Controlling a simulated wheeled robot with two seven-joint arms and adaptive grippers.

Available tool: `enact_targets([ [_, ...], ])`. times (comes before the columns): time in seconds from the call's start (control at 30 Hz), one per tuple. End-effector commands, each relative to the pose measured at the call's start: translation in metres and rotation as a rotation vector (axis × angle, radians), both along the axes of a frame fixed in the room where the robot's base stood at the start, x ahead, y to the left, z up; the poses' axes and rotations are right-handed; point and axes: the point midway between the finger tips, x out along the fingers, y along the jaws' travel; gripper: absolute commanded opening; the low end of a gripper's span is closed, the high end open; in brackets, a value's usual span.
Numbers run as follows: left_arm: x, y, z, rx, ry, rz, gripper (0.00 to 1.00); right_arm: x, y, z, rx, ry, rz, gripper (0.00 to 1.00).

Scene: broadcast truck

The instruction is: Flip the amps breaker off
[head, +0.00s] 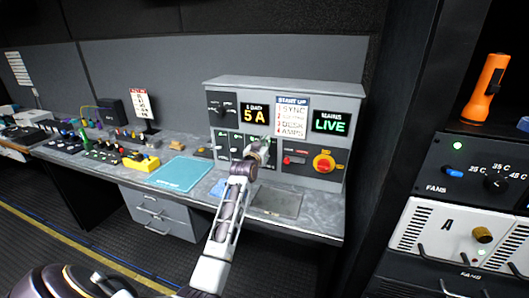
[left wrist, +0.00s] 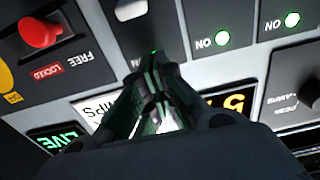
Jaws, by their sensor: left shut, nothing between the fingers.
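The grey power panel (head: 284,87) stands at the back of the desk. A row of breakers (head: 222,143) with green lights sits under its load display; my left gripper (head: 263,146) covers the right end of that row. In the left wrist view, which is upside down, two breakers show lit green lights (left wrist: 222,38) beside the word ON. My left gripper (left wrist: 155,62) is shut and empty, its tips over a third ON label and green glow. A pale toggle (left wrist: 130,10) shows just beyond the tips. I cannot read which breaker is amps, or tell contact. My right gripper is not seen.
The start-up card (head: 291,117) and LIVE display (head: 331,121) are above. A teal mat (head: 180,174) and dark plate (head: 278,202) lie on the desk.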

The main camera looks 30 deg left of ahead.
Motion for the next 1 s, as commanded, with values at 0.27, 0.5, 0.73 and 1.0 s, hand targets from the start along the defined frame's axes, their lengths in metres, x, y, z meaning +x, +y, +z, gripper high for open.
enact_targets([
  [0.27,-0.008,-0.002,-0.022,-0.002,0.001,0.000,0.00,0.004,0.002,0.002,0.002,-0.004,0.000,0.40],
  [0.5,-0.011,-0.003,-0.032,-0.001,0.002,0.000,0.00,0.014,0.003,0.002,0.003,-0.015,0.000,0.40],
  [0.73,-0.012,-0.003,-0.033,-0.001,0.001,0.000,0.00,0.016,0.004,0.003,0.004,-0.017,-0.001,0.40],
  [1.0,-0.012,-0.003,-0.033,-0.001,-0.002,0.000,0.00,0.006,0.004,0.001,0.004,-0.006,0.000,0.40],
])
